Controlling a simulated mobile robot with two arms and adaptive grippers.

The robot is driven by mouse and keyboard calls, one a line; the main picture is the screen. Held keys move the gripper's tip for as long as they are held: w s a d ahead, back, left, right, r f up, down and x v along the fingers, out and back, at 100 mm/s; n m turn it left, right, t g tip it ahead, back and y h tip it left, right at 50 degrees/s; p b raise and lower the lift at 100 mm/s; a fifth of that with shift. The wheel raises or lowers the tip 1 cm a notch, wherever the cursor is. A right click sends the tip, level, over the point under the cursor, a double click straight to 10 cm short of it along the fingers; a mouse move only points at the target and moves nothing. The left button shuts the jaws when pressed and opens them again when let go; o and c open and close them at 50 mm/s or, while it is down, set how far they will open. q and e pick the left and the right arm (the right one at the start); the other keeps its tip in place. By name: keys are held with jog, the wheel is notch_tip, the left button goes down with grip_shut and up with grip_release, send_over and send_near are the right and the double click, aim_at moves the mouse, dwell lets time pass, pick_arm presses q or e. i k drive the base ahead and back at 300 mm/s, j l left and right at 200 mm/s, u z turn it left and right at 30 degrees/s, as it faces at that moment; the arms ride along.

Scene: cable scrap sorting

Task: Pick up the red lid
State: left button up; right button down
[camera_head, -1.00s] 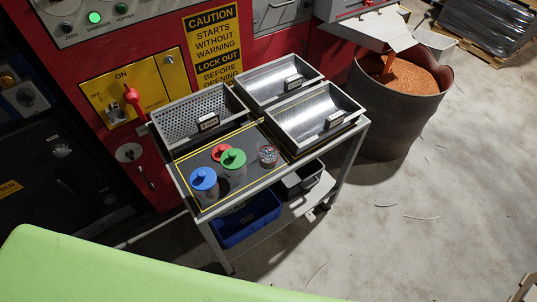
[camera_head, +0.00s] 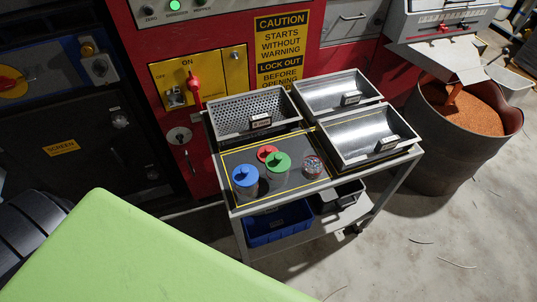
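The red lid (camera_head: 267,153) lies on the dark mat of the cart's top, behind and between a jar with a blue lid (camera_head: 245,175) and a jar with a green lid (camera_head: 278,162). It is small and partly hidden by the jars in front; I cannot tell whether it sits on a jar. An open clear jar (camera_head: 312,165) with small bits inside stands to the right. Neither of my grippers is in view.
The cart (camera_head: 233,211) holds a perforated tray (camera_head: 230,109) and two metal trays (camera_head: 337,90) (camera_head: 365,137) behind the jars. A blue bin (camera_head: 277,225) sits on its lower shelf. A red machine stands behind. A barrel of copper granules (camera_head: 452,145) stands right. A large green surface (camera_head: 130,255) fills the lower left.

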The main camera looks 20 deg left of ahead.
aim_at(263, 152)
jog(key=u, duration=0.45)
jog(key=i+l+u, duration=0.1)
jog(key=l+u, duration=0.25)
jog(key=l, duration=0.15)
jog(key=i+l+u, duration=0.1)
jog(key=l+u, duration=0.65)
jog(key=l, duration=0.25)
